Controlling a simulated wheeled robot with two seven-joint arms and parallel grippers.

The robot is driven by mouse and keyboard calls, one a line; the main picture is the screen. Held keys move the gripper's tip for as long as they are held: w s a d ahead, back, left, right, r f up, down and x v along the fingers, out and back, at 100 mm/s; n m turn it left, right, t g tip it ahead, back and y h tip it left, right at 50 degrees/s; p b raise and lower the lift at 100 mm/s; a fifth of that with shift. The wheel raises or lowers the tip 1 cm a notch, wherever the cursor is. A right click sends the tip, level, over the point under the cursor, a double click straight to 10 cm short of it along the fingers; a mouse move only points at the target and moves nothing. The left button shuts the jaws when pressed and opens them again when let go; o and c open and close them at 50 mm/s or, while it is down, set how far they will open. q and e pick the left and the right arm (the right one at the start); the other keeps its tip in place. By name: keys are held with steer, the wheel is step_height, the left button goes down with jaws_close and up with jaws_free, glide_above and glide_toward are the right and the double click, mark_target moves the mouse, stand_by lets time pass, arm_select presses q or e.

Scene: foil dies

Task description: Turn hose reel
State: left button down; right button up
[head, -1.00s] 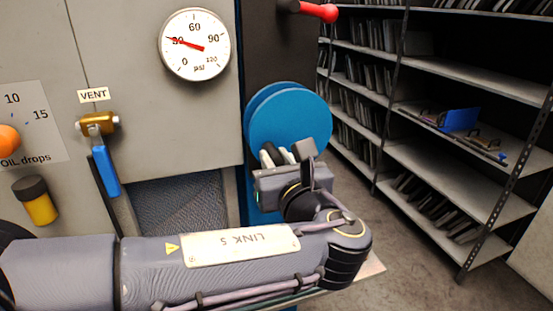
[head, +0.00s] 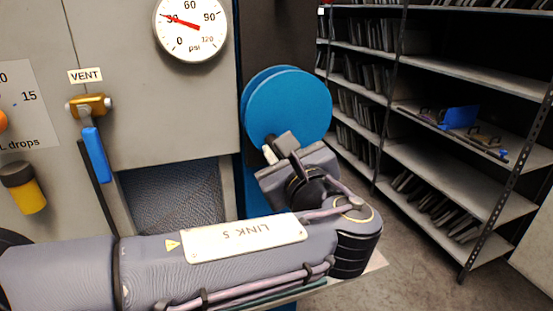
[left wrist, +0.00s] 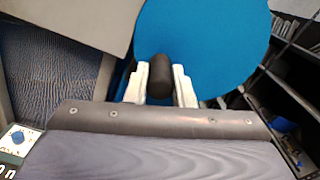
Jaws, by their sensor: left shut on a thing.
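The blue hose reel (head: 290,105) is a pair of round discs on the side of the grey machine in the head view. Its blue face (left wrist: 205,35) fills the upper middle of the left wrist view. A dark rounded handle knob (left wrist: 160,76) stands out from that face. My left gripper (left wrist: 160,82) is shut on this handle, with a pale finger on each side of it. In the head view my left gripper (head: 268,153) is at the lower part of the reel, and my wrist hides the handle. My right gripper is not in view.
The machine carries a pressure gauge (head: 190,28), a brass vent valve with a blue lever (head: 97,155) and a yellow-and-black cup (head: 24,187). Metal shelves (head: 440,165) with folders stand at the right. Open floor (head: 420,265) lies between my arm and the shelves.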

arm_select(q)
steer(key=shift+w+d+f+n+b, duration=0.2)
steer(key=shift+d+f+n+b, duration=0.3)
steer(key=shift+n+b, duration=0.9)
steer(key=shift+w+d+f+n+b, duration=0.2)
steer(key=shift+d+n+b, duration=0.6)
steer(key=shift+n, duration=1)
steer(key=shift+w+d+f+n+b, duration=0.2)
steer(key=shift+d+f+n+b, duration=0.25)
steer(key=shift+n+b, duration=0.95)
steer(key=shift+d+r+n, duration=0.15)
steer(key=shift+n, duration=0.15)
steer(key=c, duration=1.2)
jaws_free()
steer(key=shift+c, duration=0.2)
steer(key=v, duration=0.8)
